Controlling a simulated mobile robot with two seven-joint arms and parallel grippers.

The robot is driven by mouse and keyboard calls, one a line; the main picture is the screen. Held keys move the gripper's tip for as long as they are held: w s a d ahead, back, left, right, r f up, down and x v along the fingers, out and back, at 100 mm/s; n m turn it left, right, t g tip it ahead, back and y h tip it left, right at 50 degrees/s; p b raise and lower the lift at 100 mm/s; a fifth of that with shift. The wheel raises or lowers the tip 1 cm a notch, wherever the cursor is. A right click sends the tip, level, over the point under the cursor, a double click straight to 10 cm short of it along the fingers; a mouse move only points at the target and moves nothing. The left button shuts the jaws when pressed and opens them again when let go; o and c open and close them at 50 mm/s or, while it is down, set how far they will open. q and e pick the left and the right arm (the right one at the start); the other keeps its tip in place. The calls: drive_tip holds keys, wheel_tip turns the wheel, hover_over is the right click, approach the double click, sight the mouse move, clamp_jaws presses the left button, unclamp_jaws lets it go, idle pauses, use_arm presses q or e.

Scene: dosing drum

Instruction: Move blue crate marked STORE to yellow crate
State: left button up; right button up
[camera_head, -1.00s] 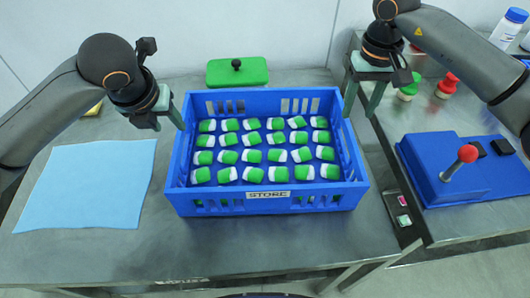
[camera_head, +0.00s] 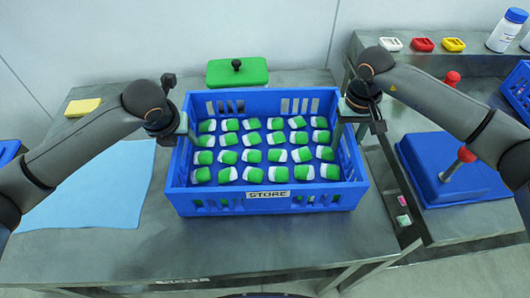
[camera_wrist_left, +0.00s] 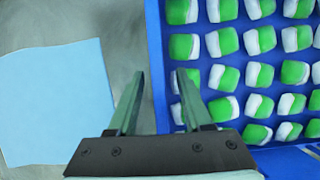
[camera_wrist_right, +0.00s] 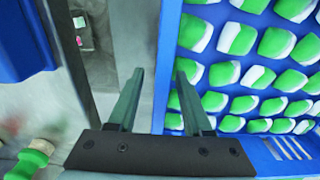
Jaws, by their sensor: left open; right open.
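The blue crate marked STORE (camera_head: 268,207) stands on the metal table in the middle of the head view, filled with several rows of green and white pieces. My left gripper (camera_head: 187,132) is open at the crate's left wall. In the left wrist view its fingers (camera_wrist_left: 160,72) lie either side of that blue wall (camera_wrist_left: 157,50). My right gripper (camera_head: 347,118) is open at the crate's right wall. In the right wrist view its fingers (camera_wrist_right: 159,68) lie either side of that wall (camera_wrist_right: 168,40). I cannot see a yellow crate.
A light blue mat (camera_head: 85,195) lies left of the crate, a yellow sponge (camera_head: 83,107) behind it. A green lid (camera_head: 237,73) lies behind the crate. A blue lever box (camera_head: 455,175) stands on the right bench. Another blue crate (camera_head: 518,90) shows at the right edge.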

use_arm(q)
drive_tip(key=shift+x, duration=0.85)
use_arm(e)
drive_tip(key=shift+f, duration=0.85)
use_arm(q)
clamp_jaws()
use_arm(e)
clamp_jaws()
use_arm(q)
drive_tip(key=shift+w+r, duration=0.15)
drive_tip(key=shift+r, duration=0.2)
use_arm(e)
drive_tip(key=shift+w+r, duration=0.2)
drive_tip(key=shift+r, duration=0.1)
